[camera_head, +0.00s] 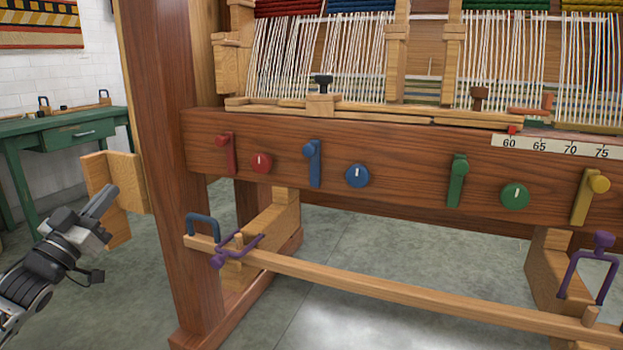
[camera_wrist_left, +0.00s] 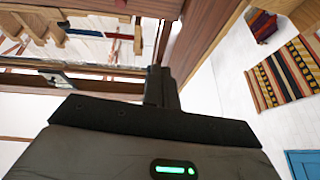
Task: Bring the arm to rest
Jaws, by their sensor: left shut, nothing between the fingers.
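My left gripper (camera_head: 100,205) is at the left of the head view, in front of and left of the loom's brown left post (camera_head: 160,150). Its fingers are together with nothing between them and point up and to the right. A light wooden piece (camera_head: 122,190) on the post's left side shows just behind the fingertips; I cannot tell whether they touch. In the left wrist view the shut fingers (camera_wrist_left: 162,88) show at the centre, with loom parts above and a white wall beyond. My right gripper is in neither view.
The loom's front beam (camera_head: 400,165) carries red, blue, green and yellow levers and knobs. A low wooden rail (camera_head: 400,290) with purple handles runs below it. A green table (camera_head: 60,133) stands at the back left. Grey floor lies open around my left arm.

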